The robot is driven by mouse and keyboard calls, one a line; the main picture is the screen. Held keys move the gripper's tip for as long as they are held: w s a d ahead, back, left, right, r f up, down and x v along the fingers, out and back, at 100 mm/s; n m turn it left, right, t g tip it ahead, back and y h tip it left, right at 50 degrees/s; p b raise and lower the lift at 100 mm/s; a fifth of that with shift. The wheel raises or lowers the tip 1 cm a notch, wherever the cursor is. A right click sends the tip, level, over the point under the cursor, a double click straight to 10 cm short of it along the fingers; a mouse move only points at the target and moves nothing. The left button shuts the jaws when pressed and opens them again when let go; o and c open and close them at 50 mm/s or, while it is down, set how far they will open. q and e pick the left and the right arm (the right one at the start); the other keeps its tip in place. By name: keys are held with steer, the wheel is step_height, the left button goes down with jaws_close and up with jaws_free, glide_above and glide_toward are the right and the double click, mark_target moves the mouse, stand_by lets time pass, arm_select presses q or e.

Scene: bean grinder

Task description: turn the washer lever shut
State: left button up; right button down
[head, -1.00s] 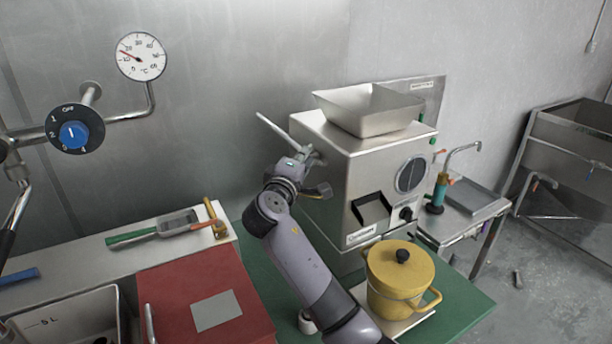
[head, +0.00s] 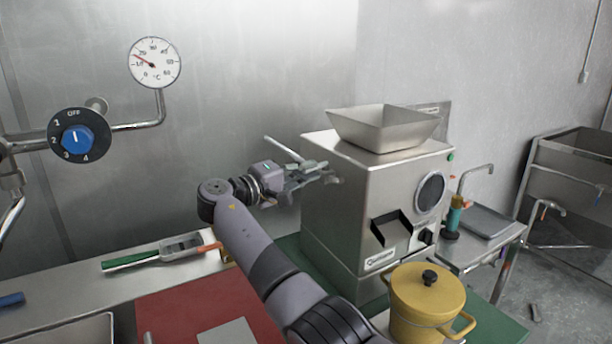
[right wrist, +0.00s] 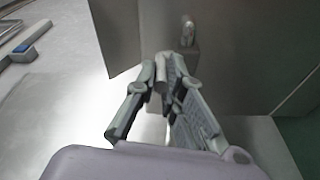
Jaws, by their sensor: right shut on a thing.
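The steel grinder (head: 345,215) stands on the green-topped table, a square hopper on top. A pale rod, which looks like the lever (head: 283,149), shows at the grinder's upper left side and slants up to the left, away from it. My right gripper (head: 326,172) is at that side, its fingers pointing right toward the housing. In the right wrist view my right gripper (right wrist: 164,68) is shut on a short grey round piece (right wrist: 161,70), which appears to be part of the lever. A small metal knob (right wrist: 187,32) shows just beyond the fingertips. My left gripper is not in view.
A yellow lidded pot (head: 425,305) stands before the grinder at the right. A blue dial (head: 76,138) and gauge (head: 155,63) are on wall pipes. Bare wall lies behind my arm.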

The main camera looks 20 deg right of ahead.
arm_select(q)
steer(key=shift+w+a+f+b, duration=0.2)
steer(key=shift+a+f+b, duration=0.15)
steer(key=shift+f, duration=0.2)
arm_select(e)
steer(key=shift+w+a+f+m+g, duration=0.15)
steer(key=shift+w+m+g, duration=0.1)
steer(key=shift+m+g, duration=0.25)
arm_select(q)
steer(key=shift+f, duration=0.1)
arm_select(e)
steer(key=shift+w+h, duration=0.1)
steer(key=shift+h, duration=0.2)
steer(key=c, duration=1.7)
jaws_free()
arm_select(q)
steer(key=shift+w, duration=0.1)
arm_select(e)
steer(key=shift+o, duration=0.2)
steer(key=shift+w, duration=0.1)
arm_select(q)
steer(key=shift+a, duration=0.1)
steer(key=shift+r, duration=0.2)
